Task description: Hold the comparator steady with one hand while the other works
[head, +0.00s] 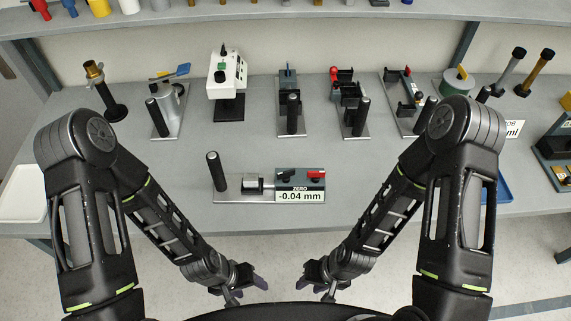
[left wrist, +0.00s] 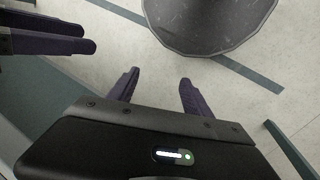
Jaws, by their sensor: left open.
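The comparator (head: 232,190) lies near the front edge of the bench, at the middle of the head view. It has a flat metal base, an upright black post at its left, a small metal block, red and black parts on top, and a display reading "ZERO -0.04 mm". My left gripper (head: 248,280) is below and in front of the bench edge, empty. In the left wrist view its dark purple fingers (left wrist: 158,88) stand apart over the floor. My right gripper (head: 314,280) is also in front of the bench, apart from the comparator; its fingers show at the wrist view's upper left (left wrist: 60,36), apparently separated.
Along the bench's back stand several fixtures, including a white box device (head: 226,78) on a black stand. A white tray (head: 27,193) is at the left and a blue tray (head: 504,187) at the right, partly behind my arm. Bench space around the comparator is clear.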

